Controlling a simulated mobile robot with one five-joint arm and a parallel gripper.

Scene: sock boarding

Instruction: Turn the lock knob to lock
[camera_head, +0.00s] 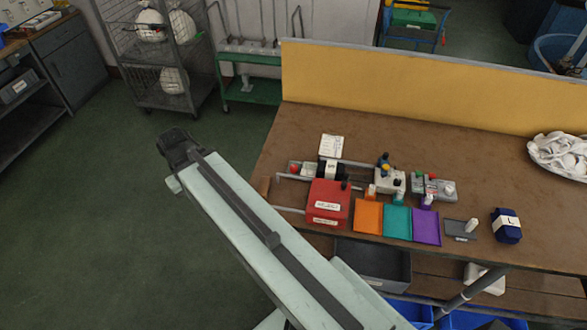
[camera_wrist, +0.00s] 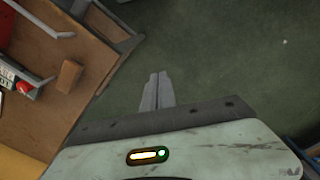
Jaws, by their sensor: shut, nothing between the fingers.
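My gripper (camera_head: 174,143) is over the green floor, left of the workbench and apart from everything on it. In the wrist view its two grey fingers (camera_wrist: 157,88) lie together, shut and empty. The boarding equipment stands on the bench: a red box (camera_head: 328,203) with a dark knob (camera_head: 345,184) on top, a pale unit (camera_head: 391,182) with a blue and yellow top, and a grey unit (camera_head: 434,186) with small red and pale parts. I cannot tell which part is the lock knob or how it is turned.
The brown workbench (camera_head: 470,140) has a yellow back panel (camera_head: 400,90). Orange (camera_head: 368,216), teal (camera_head: 398,221) and purple (camera_head: 427,226) trays line its front. A wooden handle (camera_wrist: 69,76) is at its left end. Open floor (camera_head: 90,220) lies under my gripper.

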